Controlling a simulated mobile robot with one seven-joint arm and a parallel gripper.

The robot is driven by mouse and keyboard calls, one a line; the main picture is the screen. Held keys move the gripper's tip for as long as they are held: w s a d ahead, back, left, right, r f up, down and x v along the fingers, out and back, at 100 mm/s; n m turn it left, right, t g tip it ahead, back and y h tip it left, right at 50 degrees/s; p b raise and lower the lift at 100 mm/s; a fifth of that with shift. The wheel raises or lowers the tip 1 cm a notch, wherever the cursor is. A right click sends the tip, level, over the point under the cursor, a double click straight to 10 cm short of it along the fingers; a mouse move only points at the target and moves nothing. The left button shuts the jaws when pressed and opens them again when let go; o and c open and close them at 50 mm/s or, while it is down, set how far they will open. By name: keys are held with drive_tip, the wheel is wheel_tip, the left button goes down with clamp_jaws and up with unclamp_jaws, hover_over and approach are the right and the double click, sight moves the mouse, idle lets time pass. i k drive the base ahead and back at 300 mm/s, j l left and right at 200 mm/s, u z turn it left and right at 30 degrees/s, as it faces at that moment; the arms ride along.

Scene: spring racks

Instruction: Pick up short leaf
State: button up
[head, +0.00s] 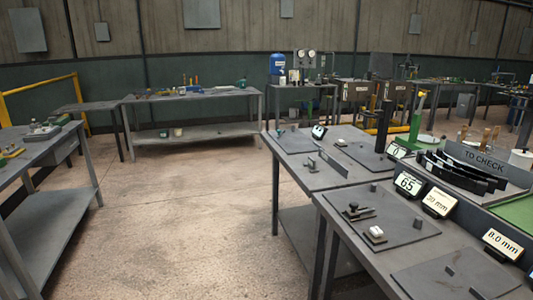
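Several dark curved leaves (455,172) lie side by side in front of a grey sign (474,157) reading "TO CHECK", at the right of the head view. They differ a little in visible length, but I cannot tell for sure which is the short leaf. The leaves rest on the right-hand workbench (340,222), beyond the small displays. My gripper does not show in this view.
Displays reading "65" (408,184), "30 mm" (438,202) and "8.0 mm" (502,244) stand along the bench. A green upright device (416,122) stands behind. Another bench (48,150) is at left. The floor (180,215) between the benches is clear.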

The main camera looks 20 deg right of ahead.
sight(502, 182)
drive_tip(key=i+j+z, duration=0.1)
drive_tip(key=i+z, duration=0.2)
drive_tip(key=i, duration=0.25)
drive_tip(key=i+j+z, duration=0.25)
drive_tip(key=i, duration=0.25)
drive_tip(key=i+j+z, duration=0.2)
drive_tip(key=i+z, duration=0.2)
drive_tip(key=i+j+z, duration=0.25)
drive_tip(key=z, duration=0.15)
drive_tip(key=i+j+z, duration=0.25)
drive_tip(key=z, duration=0.15)
drive_tip(key=i+j+z, duration=0.15)
drive_tip(key=j+z, duration=0.25)
drive_tip(key=j, duration=0.15)
drive_tip(key=i+j+z, duration=0.15)
drive_tip(key=i, duration=0.15)
drive_tip(key=i+j+z, duration=0.1)
drive_tip(key=i, duration=0.2)
drive_tip(key=i+l, duration=0.3)
drive_tip(key=i, duration=0.15)
